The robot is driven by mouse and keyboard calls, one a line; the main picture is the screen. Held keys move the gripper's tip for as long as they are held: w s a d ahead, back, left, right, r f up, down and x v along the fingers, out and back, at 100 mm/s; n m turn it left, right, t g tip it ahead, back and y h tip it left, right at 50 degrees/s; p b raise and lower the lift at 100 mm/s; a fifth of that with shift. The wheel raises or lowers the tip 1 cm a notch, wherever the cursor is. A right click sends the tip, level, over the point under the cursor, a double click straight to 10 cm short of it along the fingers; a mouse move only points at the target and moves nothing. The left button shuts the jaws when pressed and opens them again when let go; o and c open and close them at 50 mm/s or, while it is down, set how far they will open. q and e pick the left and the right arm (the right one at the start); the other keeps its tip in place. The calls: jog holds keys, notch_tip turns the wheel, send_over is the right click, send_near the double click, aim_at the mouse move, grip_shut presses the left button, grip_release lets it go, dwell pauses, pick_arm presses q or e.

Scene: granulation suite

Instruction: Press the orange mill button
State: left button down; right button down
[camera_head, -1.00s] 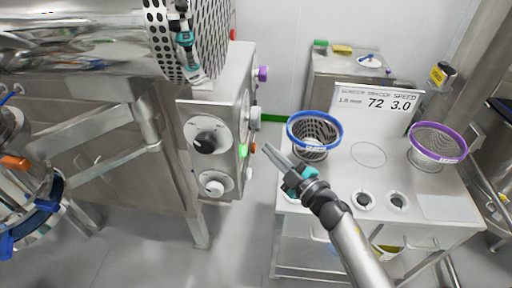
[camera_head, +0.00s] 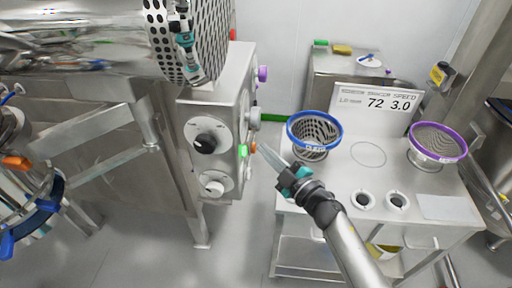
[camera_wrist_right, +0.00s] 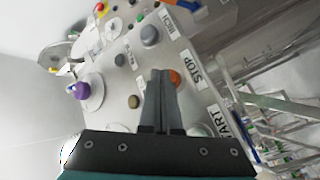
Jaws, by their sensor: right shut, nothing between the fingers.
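The orange button (camera_head: 253,148) sits on the right edge of the grey control box (camera_head: 217,115) on the steel machine. It also shows in the right wrist view (camera_wrist_right: 175,77), beside the STOP label. My right gripper (camera_head: 264,148) is shut and empty. Its fingertips point at the orange button from the right and are very close to it. In the right wrist view the fingertips (camera_wrist_right: 160,72) overlap the button's left side; I cannot tell whether they touch it.
A lit green button (camera_head: 243,151) is beside the orange one. The wrist view shows a purple knob (camera_wrist_right: 82,90) and grey buttons nearby. A steel cart (camera_head: 345,190) at right carries a blue-rimmed basket (camera_head: 315,130) and a purple-rimmed basket (camera_head: 438,142), close to my right arm.

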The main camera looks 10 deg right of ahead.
jog(key=shift+w+a, duration=0.1)
jog(key=shift+a, duration=0.2)
dwell(0.4)
jog(key=shift+d, duration=0.1)
jog(key=shift+s+d, duration=0.25)
jog(key=shift+d, duration=0.55)
jog(key=d, duration=0.2)
jog(key=s+d, duration=0.1)
jog(key=d, duration=0.1)
jog(key=shift+s+d, duration=0.2)
jog(key=shift+d, duration=0.2)
dwell(0.4)
